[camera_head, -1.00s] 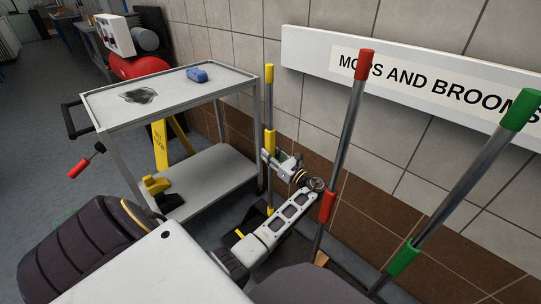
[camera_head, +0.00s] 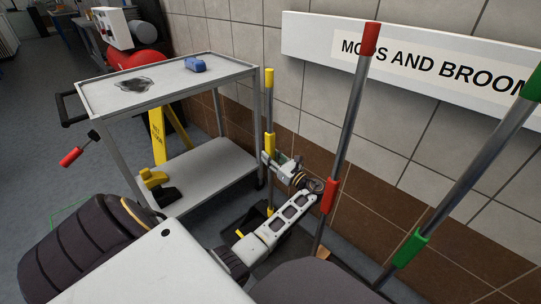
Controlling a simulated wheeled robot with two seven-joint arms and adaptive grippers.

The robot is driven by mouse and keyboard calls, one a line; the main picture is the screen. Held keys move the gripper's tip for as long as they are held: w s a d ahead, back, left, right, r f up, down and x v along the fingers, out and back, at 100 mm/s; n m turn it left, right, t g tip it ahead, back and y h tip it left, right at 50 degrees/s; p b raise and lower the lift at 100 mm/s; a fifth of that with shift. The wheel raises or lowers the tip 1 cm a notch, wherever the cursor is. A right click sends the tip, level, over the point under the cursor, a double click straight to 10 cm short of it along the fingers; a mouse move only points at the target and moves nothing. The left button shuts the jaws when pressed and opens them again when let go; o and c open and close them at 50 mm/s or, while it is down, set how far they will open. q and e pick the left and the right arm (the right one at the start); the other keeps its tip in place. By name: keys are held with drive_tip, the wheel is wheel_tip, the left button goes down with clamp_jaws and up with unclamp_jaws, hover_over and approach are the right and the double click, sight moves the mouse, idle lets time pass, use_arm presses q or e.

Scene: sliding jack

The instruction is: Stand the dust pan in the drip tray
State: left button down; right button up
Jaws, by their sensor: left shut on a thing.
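The dust pan (camera_head: 269,98) is a long upright pole with yellow sections. Its lower end goes down behind my left arm to a dark area near the floor, with small yellow parts showing. My left gripper (camera_head: 270,158) is shut on the pole at about mid-height, just below its yellow grip. A dark, low tray shape (camera_head: 232,218), seemingly the drip tray, lies on the floor by the wall. My arm hides much of it, and I cannot tell whether the pan's base is inside it or above it. My right gripper is not in view.
A grey two-shelf cart (camera_head: 170,85) stands left of the pole, with a blue object (camera_head: 195,65) on top. A red-handled pole (camera_head: 345,120) and a green-handled pole (camera_head: 460,175) stand close on the right by the tiled wall. Open floor lies at far left.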

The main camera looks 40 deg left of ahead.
sight(273, 144)
use_arm(q)
drive_tip(key=shift+f+b, duration=0.35)
drive_tip(key=shift+f, duration=0.9)
idle(1.2)
drive_tip(key=c, duration=1.1)
unclamp_jaws()
drive_tip(key=shift+o, duration=0.2)
drive_tip(key=shift+f, duration=0.1)
drive_tip(key=shift+r, duration=5.1)
drive_tip(key=shift+f, duration=0.1)
